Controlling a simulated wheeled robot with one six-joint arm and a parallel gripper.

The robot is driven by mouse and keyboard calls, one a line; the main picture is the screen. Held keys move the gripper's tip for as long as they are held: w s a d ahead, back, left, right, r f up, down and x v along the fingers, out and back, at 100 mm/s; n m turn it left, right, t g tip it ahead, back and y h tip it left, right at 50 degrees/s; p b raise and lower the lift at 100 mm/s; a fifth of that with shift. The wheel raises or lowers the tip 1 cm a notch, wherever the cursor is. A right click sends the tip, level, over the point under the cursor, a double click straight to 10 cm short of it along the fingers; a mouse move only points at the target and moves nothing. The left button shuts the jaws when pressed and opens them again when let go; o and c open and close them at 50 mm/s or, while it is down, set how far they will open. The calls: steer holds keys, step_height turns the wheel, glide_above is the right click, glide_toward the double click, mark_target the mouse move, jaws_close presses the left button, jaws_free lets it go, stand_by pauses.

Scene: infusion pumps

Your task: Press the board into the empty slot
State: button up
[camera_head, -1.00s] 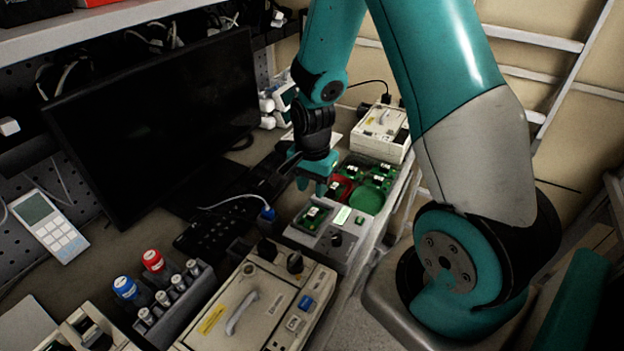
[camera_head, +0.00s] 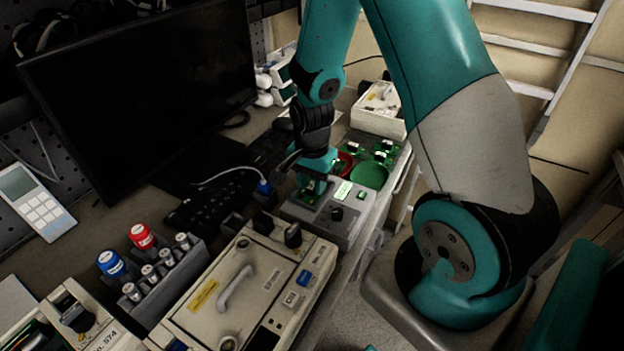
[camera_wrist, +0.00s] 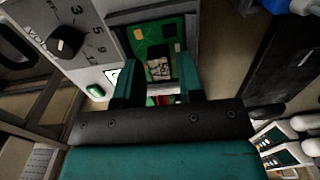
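A green board (camera_head: 312,188) sits in a recess of the grey tester (camera_head: 345,214). My gripper (camera_head: 313,178) is low over this board and hides part of it. In the wrist view the board (camera_wrist: 162,34) lies ahead of the fingers, with a dark part with a pale label between them. My gripper (camera_wrist: 160,80) has its fingers apart, one on each side of that part, with gaps showing. I cannot tell whether the fingertips touch the board. A pump (camera_head: 65,318) at the lower left is only partly in view; I cannot make out an empty slot.
A closed pump (camera_head: 250,285) with a handle stands in front of the tester. A rack of red and blue capped pieces (camera_head: 165,275) is left of it. A green dish (camera_head: 369,175) and several boards lie behind the tester. A monitor (camera_head: 140,95) and keyboard (camera_head: 195,210) stand left.

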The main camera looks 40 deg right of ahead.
jaws_close()
steer(key=shift+r+p, duration=2.15)
steer(key=shift+r, duration=0.35)
